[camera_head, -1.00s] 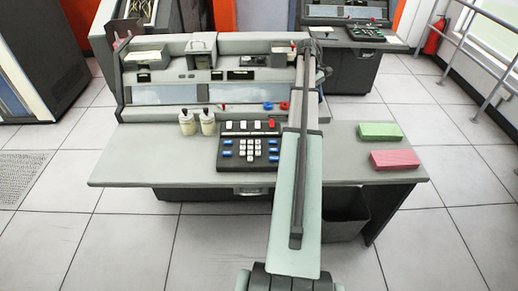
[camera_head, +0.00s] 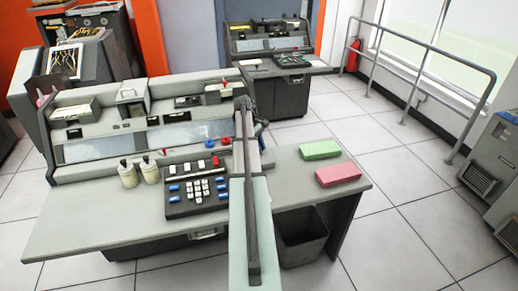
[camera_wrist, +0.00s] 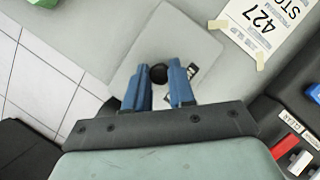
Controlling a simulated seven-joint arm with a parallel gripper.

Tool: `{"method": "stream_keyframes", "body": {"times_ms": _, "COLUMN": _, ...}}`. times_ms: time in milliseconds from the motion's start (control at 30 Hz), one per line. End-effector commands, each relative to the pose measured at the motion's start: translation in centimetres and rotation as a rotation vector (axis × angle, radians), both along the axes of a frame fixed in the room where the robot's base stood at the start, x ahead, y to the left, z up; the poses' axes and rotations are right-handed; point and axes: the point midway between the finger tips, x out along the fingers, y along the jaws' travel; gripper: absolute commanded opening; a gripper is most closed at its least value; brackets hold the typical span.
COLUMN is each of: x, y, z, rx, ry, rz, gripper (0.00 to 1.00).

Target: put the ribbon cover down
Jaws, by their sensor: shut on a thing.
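In the wrist view, the ribbon cover looks to be the flat grey plate (camera_wrist: 190,38) with rounded corners and a round black knob (camera_wrist: 158,73). My gripper (camera_wrist: 157,68) has its two blue fingers on either side of the knob and is shut on it. The plate lies just beyond and under the fingers, over the grey desk surface. I cannot tell whether it touches the desk. In the head view, my arm hides the gripper, and I cannot make out the cover.
A taped paper marked 427 (camera_wrist: 262,25) lies beside the plate. A dark bin (camera_head: 300,240) stands below the desk's right part.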

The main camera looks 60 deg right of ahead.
Motion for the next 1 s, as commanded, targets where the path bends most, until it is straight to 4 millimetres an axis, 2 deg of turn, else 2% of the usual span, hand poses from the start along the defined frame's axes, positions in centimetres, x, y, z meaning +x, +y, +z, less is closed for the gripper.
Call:
{"method": "stream_keyframes", "body": {"times_ms": 100, "x": -0.02, "y": 0.03, "z": -0.83, "rx": 0.001, "ry": 0.001, "rz": 0.0, "gripper": 0.0}}
{"method": "stream_keyframes", "body": {"times_ms": 467, "x": -0.02, "y": 0.02, "z": -1.06, "rx": 0.001, "ry": 0.001, "rz": 0.0, "gripper": 0.0}}
{"method": "stream_keyframes", "body": {"times_ms": 500, "x": 0.0, "y": 0.01, "z": -1.03, "rx": 0.0, "ry": 0.0, "rz": -0.001, "gripper": 0.28}}
{"method": "stream_keyframes", "body": {"times_ms": 700, "x": -0.01, "y": 0.01, "z": -1.01, "rx": 0.0, "ry": 0.0, "rz": 0.0, "gripper": 0.47}}
{"method": "stream_keyframes", "body": {"times_ms": 733, "x": -0.01, "y": 0.01, "z": -1.01, "rx": 0.0, "ry": 0.0, "rz": 0.0, "gripper": 0.5}}
{"method": "stream_keyframes", "body": {"times_ms": 1000, "x": -0.01, "y": 0.01, "z": -0.89, "rx": 0.0, "ry": 0.0, "rz": 0.0, "gripper": 0.5}}
